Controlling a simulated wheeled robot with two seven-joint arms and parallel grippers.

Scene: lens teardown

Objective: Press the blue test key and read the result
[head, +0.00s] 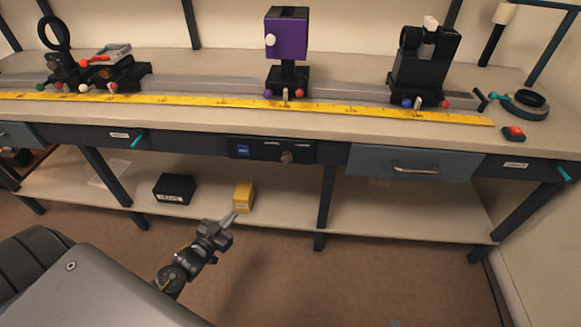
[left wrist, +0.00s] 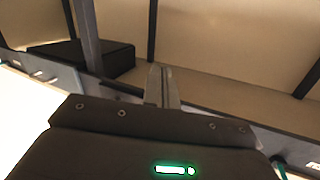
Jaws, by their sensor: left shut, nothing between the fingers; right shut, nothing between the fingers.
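A small blue key (head: 242,149) sits at the left end of a dark panel (head: 263,158) on the bench's front edge. The panel also has small pale labels and a round knob (head: 287,157). No readable result shows on it. My left gripper (head: 231,215) is shut and empty, below and in front of the panel, apart from the key. Its tips overlap the yellow box in the head view. In the left wrist view its closed fingers (left wrist: 160,86) point away from the camera; the blue key is not seen there. My right gripper is not in view.
The benchtop carries a rail with a yellow ruler (head: 200,101), a purple block (head: 287,40) and black mounts. A drawer (head: 414,163) is right of the panel. A yellow box (head: 243,196) and black box (head: 174,188) stand on the lower shelf. Table legs flank the open space.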

